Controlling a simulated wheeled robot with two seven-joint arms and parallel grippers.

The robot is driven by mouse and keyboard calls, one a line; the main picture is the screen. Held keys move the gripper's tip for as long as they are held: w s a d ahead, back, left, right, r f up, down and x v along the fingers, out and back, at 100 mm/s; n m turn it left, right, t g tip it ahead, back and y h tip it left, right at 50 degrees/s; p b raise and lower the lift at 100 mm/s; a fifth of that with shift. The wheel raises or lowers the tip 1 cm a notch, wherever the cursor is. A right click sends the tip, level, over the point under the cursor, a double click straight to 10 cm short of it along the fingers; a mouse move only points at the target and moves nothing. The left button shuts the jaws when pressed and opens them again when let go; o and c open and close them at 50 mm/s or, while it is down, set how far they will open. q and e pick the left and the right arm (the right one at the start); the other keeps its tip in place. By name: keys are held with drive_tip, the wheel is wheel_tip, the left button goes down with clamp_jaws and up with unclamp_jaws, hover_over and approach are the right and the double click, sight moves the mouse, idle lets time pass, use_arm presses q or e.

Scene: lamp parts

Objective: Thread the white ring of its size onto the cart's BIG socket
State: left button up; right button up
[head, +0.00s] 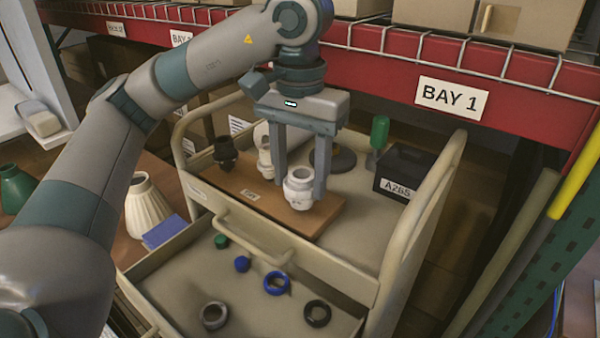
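The cart's wooden board (240,183) carries a black socket (225,150), a smaller white socket (265,168) and a larger white socket (299,200) at its front right. My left gripper (301,184) points straight down over the larger socket, its fingers on either side of the upper part. A wide white collar shows there; I cannot tell whether it is a separate ring or part of the socket, nor whether the fingers press on it. The drawer holds a greyish ring (204,319), a blue ring (268,284) and a black ring (309,316). My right gripper is not in view.
The drawer (180,280) also holds a green piece (221,241) and a blue piece (242,264). A black box (400,178) and a green-handled tool (379,133) stand on the cart. Cart rails (425,215) and the red shelf (390,75) bound the space.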

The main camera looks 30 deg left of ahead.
use_arm(q)
drive_tip(key=m, duration=0.6)
drive_tip(key=shift+a+m, duration=0.15)
drive_tip(key=shift+m, duration=0.15)
drive_tip(key=shift+w+m, duration=0.1)
drive_tip(key=shift+m, duration=0.3)
drive_tip(key=m, duration=0.6)
drive_tip(key=shift+w+a+f+p, duration=0.1)
drive_tip(key=shift+p, duration=0.2)
drive_tip(key=o, duration=1.2)
drive_tip(key=shift+o, duration=0.3)
